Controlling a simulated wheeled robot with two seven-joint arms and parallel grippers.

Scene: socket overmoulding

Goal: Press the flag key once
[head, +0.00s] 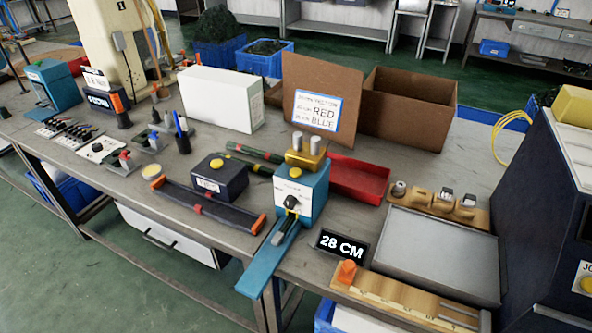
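No key clearly marked with a flag can be made out. A dark box (219,178) on the bench has a round yellow button on top and a small white label too small to read. Right of it, a blue device (301,192) has a yellow button, a black knob on its front and a brass block with two metal cylinders on top. A dark machine (556,200) at the right edge carries a yellow button on a partly cut-off label. Neither of my grippers is in view.
A 28 CM display (341,245) stands beside a grey tray (437,254) and a wooden rail with an orange block (347,272). A red tray (360,181), a cardboard box (408,108) and a white box (221,98) stand behind. A dark channel with orange ends (208,207) lies in front.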

